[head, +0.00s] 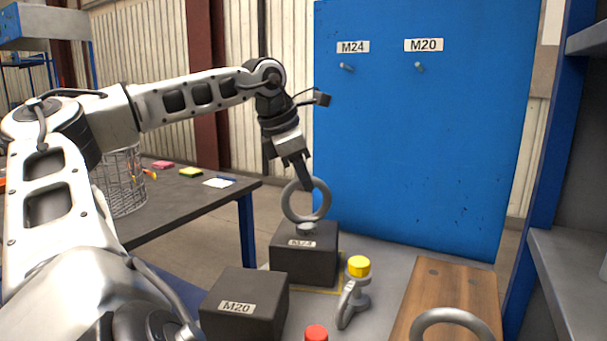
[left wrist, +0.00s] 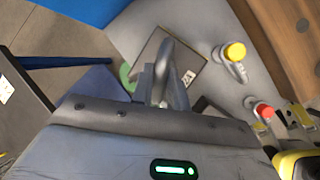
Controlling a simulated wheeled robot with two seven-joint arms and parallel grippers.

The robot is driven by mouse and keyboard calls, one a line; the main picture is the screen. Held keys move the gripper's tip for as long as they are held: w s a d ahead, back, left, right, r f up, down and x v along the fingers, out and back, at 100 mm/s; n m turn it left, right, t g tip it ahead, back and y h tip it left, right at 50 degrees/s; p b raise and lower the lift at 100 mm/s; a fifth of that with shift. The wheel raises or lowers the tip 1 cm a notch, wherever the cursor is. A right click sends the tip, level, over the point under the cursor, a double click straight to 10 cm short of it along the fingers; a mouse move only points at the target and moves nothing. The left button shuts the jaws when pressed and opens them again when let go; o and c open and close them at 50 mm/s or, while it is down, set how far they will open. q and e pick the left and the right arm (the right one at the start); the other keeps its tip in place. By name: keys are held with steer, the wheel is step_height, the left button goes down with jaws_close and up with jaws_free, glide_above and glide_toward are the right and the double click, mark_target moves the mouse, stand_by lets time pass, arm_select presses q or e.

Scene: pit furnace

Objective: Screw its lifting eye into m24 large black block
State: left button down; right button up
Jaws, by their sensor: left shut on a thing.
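The large black block (head: 288,262) stands on the grey bench; its label is partly readable and looks like M24. A grey lifting eye (head: 327,200) stands upright at the block's top, its collar at the top face; its thread is hidden. My left gripper (head: 303,184) reaches down from above and is shut on the upper part of the eye's ring. In the left wrist view the ring (left wrist: 180,82) sits between the fingers, over the block (left wrist: 148,48). My right gripper is not in view.
A second black block (head: 262,290) labelled M20 stands nearer, at the left. A shackle with a yellow pin (head: 358,267) lies right of the blocks, and a red-topped one (head: 316,333) is nearer. A wooden board (head: 440,285) bears another ring (head: 455,315). A blue panel (head: 420,150) stands behind.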

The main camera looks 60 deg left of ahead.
arm_select(q)
steer(key=shift+a+m+h, duration=0.15)
steer(key=shift+m+h, duration=0.45)
steer(key=shift+m, duration=0.8)
steer(key=shift+r+p, duration=0.1)
steer(key=shift+p, duration=0.2)
steer(key=shift+m, duration=0.3)
steer(key=c, duration=1.7)
jaws_free()
steer(key=shift+m, duration=0.3)
steer(key=o, duration=0.4)
steer(key=shift+s, duration=0.1)
